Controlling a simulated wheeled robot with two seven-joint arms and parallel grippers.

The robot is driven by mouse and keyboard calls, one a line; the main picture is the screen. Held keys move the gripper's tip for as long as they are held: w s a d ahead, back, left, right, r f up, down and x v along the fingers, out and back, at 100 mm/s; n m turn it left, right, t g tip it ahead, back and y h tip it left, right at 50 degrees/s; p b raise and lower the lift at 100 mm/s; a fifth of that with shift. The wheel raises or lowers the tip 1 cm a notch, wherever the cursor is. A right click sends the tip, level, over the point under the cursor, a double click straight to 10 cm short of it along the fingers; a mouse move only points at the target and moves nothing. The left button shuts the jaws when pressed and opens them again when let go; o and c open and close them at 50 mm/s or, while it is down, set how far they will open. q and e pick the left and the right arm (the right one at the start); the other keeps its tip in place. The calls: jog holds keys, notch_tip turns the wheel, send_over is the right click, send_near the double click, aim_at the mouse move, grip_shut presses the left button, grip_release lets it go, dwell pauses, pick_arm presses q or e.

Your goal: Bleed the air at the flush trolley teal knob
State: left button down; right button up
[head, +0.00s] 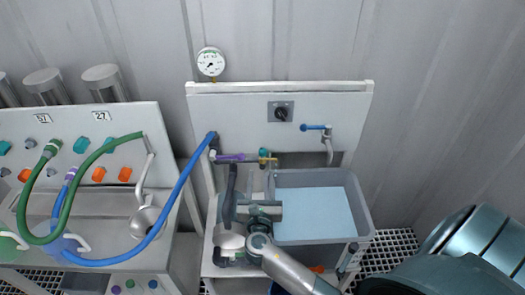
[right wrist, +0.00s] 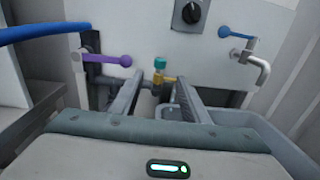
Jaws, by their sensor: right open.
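The teal knob (head: 263,152) sits on top of a small brass valve (head: 268,160) on the pipe at the front of the flush trolley's white panel (head: 235,115). The knob shows near the middle of the right wrist view (right wrist: 160,64), with the brass fitting (right wrist: 162,79) below it. My right gripper (head: 260,174) is open and empty, its fingers pointing toward the valve. In the right wrist view the two fingers (right wrist: 160,82) stand apart on either side of the knob's line, with the knob beyond their tips. My left gripper is not in view.
A purple lever (head: 230,157) is left of the knob, with a blue hose (head: 180,190) joining nearby. A grey water tank (head: 363,208) and blue-handled tap (head: 316,127) are at right. A black rotary switch (head: 281,112) and gauge (head: 211,62) are above.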

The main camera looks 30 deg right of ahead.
aim_at(262, 155)
jog(key=p+x, duration=0.2)
jog(key=x, duration=0.9)
jog(key=shift+w+d, duration=0.15)
jog(key=shift+w, duration=0.05)
jog(key=shift+w+d, duration=0.4)
jog(key=shift+w, duration=0.1)
jog(key=c, duration=1.1)
